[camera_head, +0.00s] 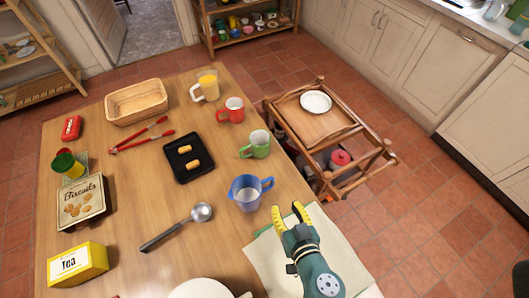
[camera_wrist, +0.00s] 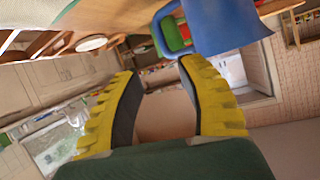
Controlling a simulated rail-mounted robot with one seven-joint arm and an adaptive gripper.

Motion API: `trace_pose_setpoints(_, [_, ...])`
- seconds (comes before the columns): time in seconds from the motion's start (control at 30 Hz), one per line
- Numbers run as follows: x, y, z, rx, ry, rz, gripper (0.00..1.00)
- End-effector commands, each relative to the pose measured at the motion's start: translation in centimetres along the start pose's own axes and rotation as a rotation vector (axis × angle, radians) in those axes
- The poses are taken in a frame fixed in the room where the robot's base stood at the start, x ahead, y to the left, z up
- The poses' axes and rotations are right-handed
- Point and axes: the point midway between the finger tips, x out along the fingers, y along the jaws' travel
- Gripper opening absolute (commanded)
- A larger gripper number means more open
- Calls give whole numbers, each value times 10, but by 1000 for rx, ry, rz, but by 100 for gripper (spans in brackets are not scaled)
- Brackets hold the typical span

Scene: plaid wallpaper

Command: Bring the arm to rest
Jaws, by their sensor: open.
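My gripper (camera_head: 294,219) is at the front right of the wooden table (camera_head: 130,165), above a pale cloth (camera_head: 262,262). Its yellow-padded fingers are open and point toward the back of the table. In the wrist view my gripper (camera_wrist: 158,75) is spread with nothing between the fingers. The blue mug (camera_head: 247,194) stands just beyond and left of the fingertips; it also shows large in the wrist view (camera_wrist: 225,25). I cannot tell how small the gap to it is.
A green mug (camera_head: 257,146), a red mug (camera_head: 232,110) and a yellow-filled mug (camera_head: 206,86) line the right edge. A ladle (camera_head: 180,225), black tray (camera_head: 182,168) and tea box (camera_head: 78,265) lie left. A wooden trolley (camera_head: 325,125) stands right of the table.

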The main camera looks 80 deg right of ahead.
Motion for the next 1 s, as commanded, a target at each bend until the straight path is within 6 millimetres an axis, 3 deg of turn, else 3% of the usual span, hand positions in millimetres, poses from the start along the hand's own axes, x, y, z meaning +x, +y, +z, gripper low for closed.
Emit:
trace_pose_setpoints(0.2, [0, 0, 0, 0, 0, 0, 39])
trace_pose_setpoints(0.27, [0, -9, -2, -1, 6, -23, 39])
trace_pose_setpoints(0.37, [7, -49, -26, 37, 58, -98, 39])
trace_pose_setpoints(0.47, [5, -108, -70, 128, 138, -218, 39])
trace_pose_setpoints(0.57, [-8, -170, -121, 284, 182, -366, 39])
trace_pose_setpoints(0.7, [-48, -247, -192, 438, 204, -585, 39])
trace_pose_setpoints(0.8, [-87, -289, -238, 485, 213, -743, 39])
trace_pose_setpoints(1.0, [-168, -340, -304, 452, 266, -1025, 39])
